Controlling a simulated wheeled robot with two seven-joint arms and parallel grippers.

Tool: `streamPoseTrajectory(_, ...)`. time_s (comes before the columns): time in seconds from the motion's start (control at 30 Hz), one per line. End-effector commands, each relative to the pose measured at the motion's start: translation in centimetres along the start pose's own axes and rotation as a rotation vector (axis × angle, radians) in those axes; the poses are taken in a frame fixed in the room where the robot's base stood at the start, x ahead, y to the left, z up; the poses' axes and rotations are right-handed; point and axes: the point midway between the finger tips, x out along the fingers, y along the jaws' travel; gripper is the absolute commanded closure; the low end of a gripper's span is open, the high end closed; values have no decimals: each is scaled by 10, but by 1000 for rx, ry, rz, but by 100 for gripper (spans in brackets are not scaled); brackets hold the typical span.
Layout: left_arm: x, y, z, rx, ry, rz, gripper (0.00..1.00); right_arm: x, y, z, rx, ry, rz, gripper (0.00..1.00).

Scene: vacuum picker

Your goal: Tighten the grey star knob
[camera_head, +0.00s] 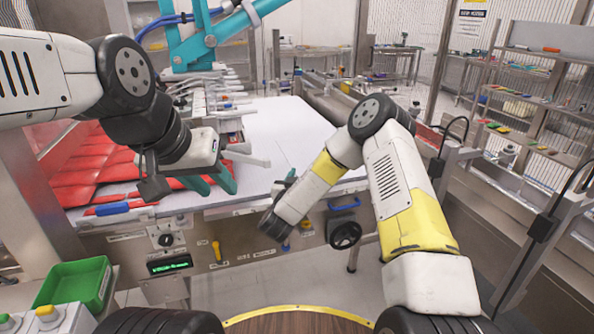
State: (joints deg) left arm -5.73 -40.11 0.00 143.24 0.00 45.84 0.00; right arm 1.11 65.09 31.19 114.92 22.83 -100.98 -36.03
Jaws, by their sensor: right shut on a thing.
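I cannot make out the grey star knob; no star-shaped grey knob shows clearly in the head view. My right arm reaches down and left to the front edge of the machine. Its wrist hides most of my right gripper (284,188), a small dark and teal part of which shows at the table edge. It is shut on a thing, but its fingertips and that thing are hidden. My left gripper (153,180) hangs over the red packs at the left. Its fingers are dark and partly turned away, so I cannot tell their opening.
A black handwheel (344,233), a blue handle (343,203) and a yellow handle (216,251) stick out of the machine front. A black dial (165,240) sits above a green display. Red packs (85,185) lie at left. The white table (280,125) is mostly clear. A green bin (75,284) stands lower left.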

Motion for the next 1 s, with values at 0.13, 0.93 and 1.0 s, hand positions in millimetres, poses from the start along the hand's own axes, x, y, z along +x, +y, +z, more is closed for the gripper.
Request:
streamPoseTrajectory(0.13,0,0,0,0,0,0,64,0,1,-2,3,5,133,100)
streamPoseTrajectory(0.93,0,0,0,0,0,0,64,-2,14,-1,3,2,502,100)
streamPoseTrajectory(1.0,0,0,0,0,0,0,64,-2,15,-2,3,2,504,100)
